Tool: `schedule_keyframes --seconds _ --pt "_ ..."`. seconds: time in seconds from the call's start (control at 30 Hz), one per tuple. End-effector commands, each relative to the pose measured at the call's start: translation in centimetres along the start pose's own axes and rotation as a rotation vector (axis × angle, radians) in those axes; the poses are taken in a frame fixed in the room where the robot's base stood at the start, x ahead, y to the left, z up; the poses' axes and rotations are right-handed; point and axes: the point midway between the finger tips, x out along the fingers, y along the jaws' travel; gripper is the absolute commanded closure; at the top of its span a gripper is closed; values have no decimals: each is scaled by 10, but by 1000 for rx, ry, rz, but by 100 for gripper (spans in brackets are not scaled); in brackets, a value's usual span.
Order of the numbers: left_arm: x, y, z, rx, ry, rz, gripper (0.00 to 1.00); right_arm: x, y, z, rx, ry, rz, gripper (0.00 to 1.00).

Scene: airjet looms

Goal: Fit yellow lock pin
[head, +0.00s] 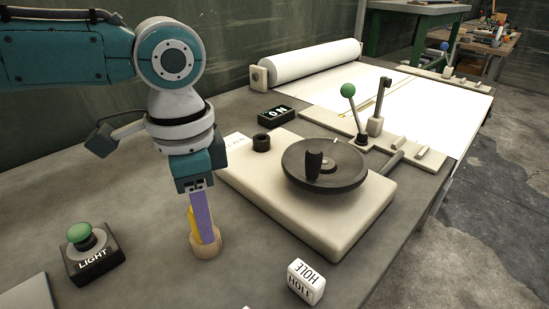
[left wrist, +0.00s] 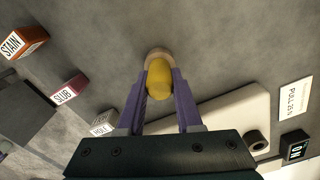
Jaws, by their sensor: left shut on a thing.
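The yellow lock pin (head: 194,226) stands at a small round tan wooden holder (head: 207,246) on the table; its lower end is hidden there. My left gripper (head: 202,222) points down over the holder, its purple fingers shut on the pin. In the left wrist view the yellow pin (left wrist: 159,80) lies between the two fingers (left wrist: 160,90), with the tan holder (left wrist: 157,53) just beyond. A black ring-shaped socket (head: 261,142) sits on the cream base plate (head: 340,225), behind and right of the gripper. My right gripper is not in view.
A dark handwheel (head: 325,165) with a knob stands on the base plate. A green-knobbed lever (head: 348,91) rises behind it. A green LIGHT button (head: 80,234) is left, a HOLE block (head: 305,281) front right, an ON box (head: 276,115) behind. STAIN (left wrist: 22,42) and SLUB (left wrist: 69,90) blocks also show.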

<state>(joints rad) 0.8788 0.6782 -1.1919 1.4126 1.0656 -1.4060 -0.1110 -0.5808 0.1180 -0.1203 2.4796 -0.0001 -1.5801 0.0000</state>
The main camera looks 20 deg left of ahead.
Motion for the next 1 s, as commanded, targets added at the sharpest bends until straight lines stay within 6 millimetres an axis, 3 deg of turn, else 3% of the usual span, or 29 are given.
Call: schedule_keyframes --seconds 0.27,0.37,0.7,0.83,1.0 --pt "-24 -1 0 0 3 -2 100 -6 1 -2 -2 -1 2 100" --pt "-45 -1 -1 0 5 -1 100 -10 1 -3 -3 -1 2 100" --pt "-146 -1 -1 0 5 -4 100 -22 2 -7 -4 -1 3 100" --pt "-174 -1 -1 1 5 -3 100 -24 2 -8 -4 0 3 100" --pt "-195 0 -1 0 3 0 100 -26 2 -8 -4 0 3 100"
